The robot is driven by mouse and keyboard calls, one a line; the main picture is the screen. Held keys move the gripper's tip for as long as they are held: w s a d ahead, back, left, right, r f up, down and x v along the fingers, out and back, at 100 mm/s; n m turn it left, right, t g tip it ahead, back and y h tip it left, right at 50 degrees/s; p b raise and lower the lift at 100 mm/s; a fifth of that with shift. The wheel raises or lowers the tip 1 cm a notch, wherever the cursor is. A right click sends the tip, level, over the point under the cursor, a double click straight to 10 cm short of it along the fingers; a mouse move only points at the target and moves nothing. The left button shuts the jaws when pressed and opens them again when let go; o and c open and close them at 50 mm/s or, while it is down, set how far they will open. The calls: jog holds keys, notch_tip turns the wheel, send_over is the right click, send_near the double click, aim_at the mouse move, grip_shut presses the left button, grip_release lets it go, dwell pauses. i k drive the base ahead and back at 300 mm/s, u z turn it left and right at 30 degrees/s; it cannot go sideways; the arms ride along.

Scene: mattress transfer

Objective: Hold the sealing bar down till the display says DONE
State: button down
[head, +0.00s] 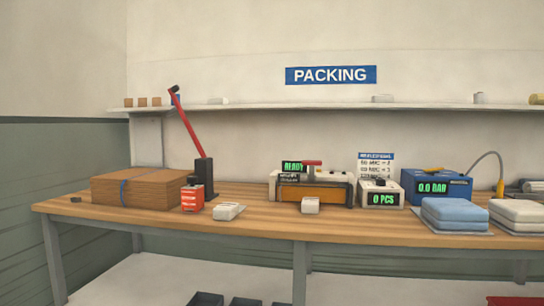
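The sealer (341,190) stands at the middle of the bench, a light-coloured machine with an orange-brown front. Its display (293,167) reads READY in green. A red bar-like handle (312,163) sits on top of the sealer and looks raised. I take this to be the sealing bar's handle, but its details are too small to tell. My gripper and arm are not in view, and nothing is touching the sealer.
The wooden bench (250,222) carries a cardboard stack (138,188), a black post with a red lever (203,175), a counter reading 0 PCS (380,194), a blue unit reading 0.0 BAR (432,188) and folded blue (455,214) and white (515,212) bundles. A small white block (311,206) stands before the sealer.

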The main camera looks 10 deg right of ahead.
aim_at(312, 164)
jog(key=u, duration=0.3)
jog(key=i, duration=0.75)
jog(key=z, duration=0.45)
jog(key=i, duration=0.7)
jog(key=z, duration=0.65)
